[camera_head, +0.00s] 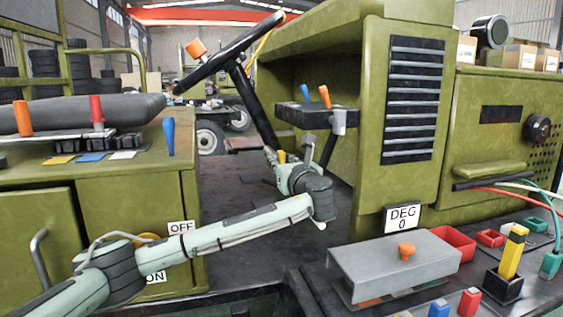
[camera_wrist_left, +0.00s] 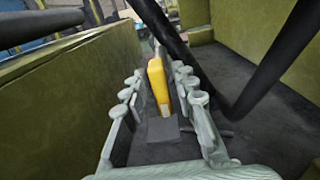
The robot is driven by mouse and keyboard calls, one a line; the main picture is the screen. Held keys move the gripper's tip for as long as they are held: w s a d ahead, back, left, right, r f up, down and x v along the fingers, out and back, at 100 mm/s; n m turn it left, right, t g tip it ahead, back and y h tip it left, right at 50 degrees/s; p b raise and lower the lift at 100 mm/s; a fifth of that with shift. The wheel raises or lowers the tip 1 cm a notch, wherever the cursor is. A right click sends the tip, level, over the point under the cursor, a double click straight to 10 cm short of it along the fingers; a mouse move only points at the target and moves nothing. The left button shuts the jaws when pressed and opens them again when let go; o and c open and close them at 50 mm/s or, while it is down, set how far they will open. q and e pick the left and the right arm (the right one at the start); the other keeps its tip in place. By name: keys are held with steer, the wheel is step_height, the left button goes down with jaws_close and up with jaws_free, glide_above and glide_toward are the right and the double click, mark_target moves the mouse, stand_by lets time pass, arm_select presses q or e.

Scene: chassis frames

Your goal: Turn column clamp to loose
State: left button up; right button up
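The column clamp's yellow lever (camera_wrist_left: 157,80) stands up between the fingers of my left gripper (camera_wrist_left: 163,75) in the left wrist view. The fingers are apart, one on each side of it, with a visible gap on the left. Whether either finger touches it is unclear. The lever's grey base (camera_wrist_left: 162,130) shows below. In the head view only a small yellow part (camera_head: 281,157) shows at my left gripper (camera_head: 288,154), beside the foot of the black steering column (camera_head: 257,108). I see no readable loose mark on the clamp. My right gripper is not in view.
The steering wheel (camera_head: 230,52) with an orange knob tops the column. A green side console (camera_head: 130,180) stands left. A grey box (camera_head: 390,262) and a DEG 0 sign (camera_head: 402,218) are at front right.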

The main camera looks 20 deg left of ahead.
arm_select(q)
jaws_close()
steer(key=shift+n, duration=0.4)
steer(key=n, duration=0.4)
steer(key=shift+s+f, duration=0.1)
steer(key=shift+f, duration=0.05)
steer(key=n, duration=0.3)
steer(key=shift+a+f+n+b, duration=0.1)
steer(key=shift+a+n+b, duration=0.05)
steer(key=shift+n+b, duration=0.15)
steer(key=n+b, duration=0.1)
steer(key=n, duration=0.3)
steer(key=shift+s+f+n, duration=0.1)
steer(key=shift+f+n, duration=0.05)
steer(key=shift+n, duration=0.15)
steer(key=n+b, duration=0.1)
steer(key=n, duration=0.2)
steer(key=shift+n+b, duration=0.45)
steer(key=shift+n, duration=0.65)
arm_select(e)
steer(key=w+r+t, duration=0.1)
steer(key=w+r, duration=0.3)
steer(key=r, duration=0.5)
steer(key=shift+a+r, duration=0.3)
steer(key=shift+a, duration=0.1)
